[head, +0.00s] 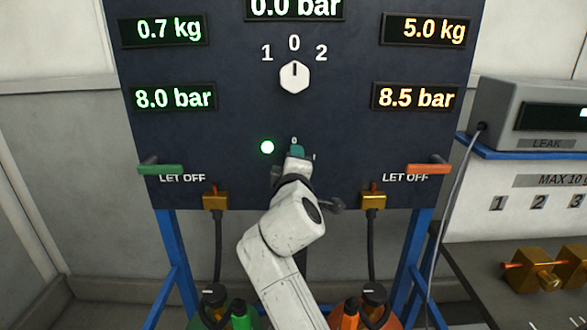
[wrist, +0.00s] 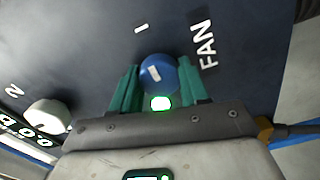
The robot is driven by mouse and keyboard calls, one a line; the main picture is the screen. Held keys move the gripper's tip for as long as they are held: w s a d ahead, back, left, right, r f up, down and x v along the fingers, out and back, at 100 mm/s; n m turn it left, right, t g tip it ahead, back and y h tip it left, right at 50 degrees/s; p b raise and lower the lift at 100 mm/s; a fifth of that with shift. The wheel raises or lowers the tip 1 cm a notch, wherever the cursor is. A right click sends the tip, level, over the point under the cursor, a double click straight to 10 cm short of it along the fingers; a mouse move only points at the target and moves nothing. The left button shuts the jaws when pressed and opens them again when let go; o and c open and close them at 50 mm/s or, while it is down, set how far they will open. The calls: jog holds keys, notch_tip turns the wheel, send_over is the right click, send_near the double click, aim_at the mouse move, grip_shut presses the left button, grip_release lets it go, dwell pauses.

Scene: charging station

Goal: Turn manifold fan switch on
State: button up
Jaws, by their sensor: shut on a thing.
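The manifold fan switch is a round blue knob (wrist: 160,72) with a short white mark, seen in the wrist view beside the word FAN (wrist: 202,44). A "1" label (wrist: 141,29) stands above it there. The mark seems to run roughly toward the 1. My gripper (wrist: 157,82) has teal fingers on both sides of the knob and is shut on it. In the head view my gripper (head: 297,150) covers the knob, with a 0 label just above. A lamp (head: 267,147) left of it glows green.
A white selector knob (head: 295,77) sits higher on the dark panel (head: 225,120). A green lever (head: 160,169) and an orange lever (head: 428,169) flank my gripper, with brass fittings below. A leak device (head: 535,115) stands at right.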

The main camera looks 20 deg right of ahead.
jog(key=shift+a+f, duration=0.1)
jog(key=shift+a, duration=0.1)
dwell(0.4)
jog(key=o, duration=0.9)
jog(key=shift+a, duration=0.1)
jog(key=shift+o, duration=0.7)
jog(key=shift+m, duration=0.3)
jog(key=v, duration=1)
jog(key=shift+s+b, duration=0.3)
jog(key=shift+s, duration=0.05)
